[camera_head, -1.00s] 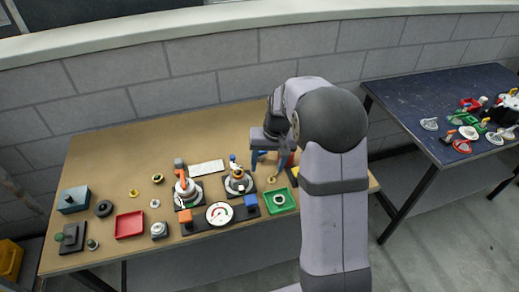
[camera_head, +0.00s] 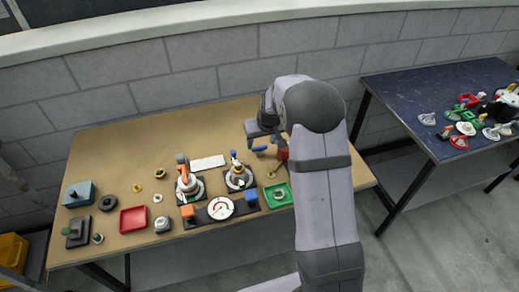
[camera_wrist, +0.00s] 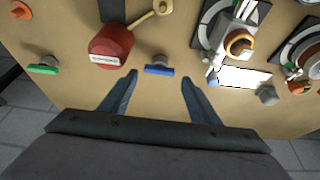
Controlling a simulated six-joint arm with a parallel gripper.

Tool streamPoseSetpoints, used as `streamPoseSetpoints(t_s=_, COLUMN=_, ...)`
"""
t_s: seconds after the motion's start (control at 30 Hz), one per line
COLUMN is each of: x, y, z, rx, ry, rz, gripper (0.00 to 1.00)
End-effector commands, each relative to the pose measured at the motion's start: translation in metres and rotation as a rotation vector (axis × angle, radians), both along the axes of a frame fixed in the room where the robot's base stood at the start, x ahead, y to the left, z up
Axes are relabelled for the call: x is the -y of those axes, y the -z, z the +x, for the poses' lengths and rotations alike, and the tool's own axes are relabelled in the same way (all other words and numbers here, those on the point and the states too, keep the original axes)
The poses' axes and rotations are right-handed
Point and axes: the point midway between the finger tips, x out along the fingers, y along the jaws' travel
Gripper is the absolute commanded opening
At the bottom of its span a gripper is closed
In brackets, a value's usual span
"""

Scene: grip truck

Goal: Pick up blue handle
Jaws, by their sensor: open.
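The blue handle (camera_wrist: 160,70) is a short blue bar with a grey knob behind it. It lies on the tan table in the upper middle of the wrist view. My gripper (camera_wrist: 159,78) is open, with one finger left and one right of the handle in that picture. The handle sits between the fingertips in the picture; I see no contact, and the height gap cannot be told.
A green handle (camera_wrist: 43,69) lies farther left. A white keyboard-like slab (camera_head: 207,163), a green tray (camera_head: 279,196), a red tray (camera_head: 133,219) and a gauge (camera_head: 221,208) share the table (camera_head: 140,150).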

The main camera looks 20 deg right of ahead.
Motion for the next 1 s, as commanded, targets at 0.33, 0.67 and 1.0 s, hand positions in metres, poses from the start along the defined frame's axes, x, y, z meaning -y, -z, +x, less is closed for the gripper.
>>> streamPoseSetpoints(t_s=0.33, x=0.001, y=0.024, z=0.012, rx=-0.004, ry=0.001, rz=0.001, gripper=0.56)
streamPoseSetpoints(t_s=0.67, x=0.001, y=0.046, z=0.021, rx=-0.002, ry=0.000, rz=0.000, gripper=0.56)
streamPoseSetpoints(t_s=1.0, x=0.001, y=0.047, z=0.021, rx=-0.001, ry=0.001, rz=0.000, gripper=0.32)
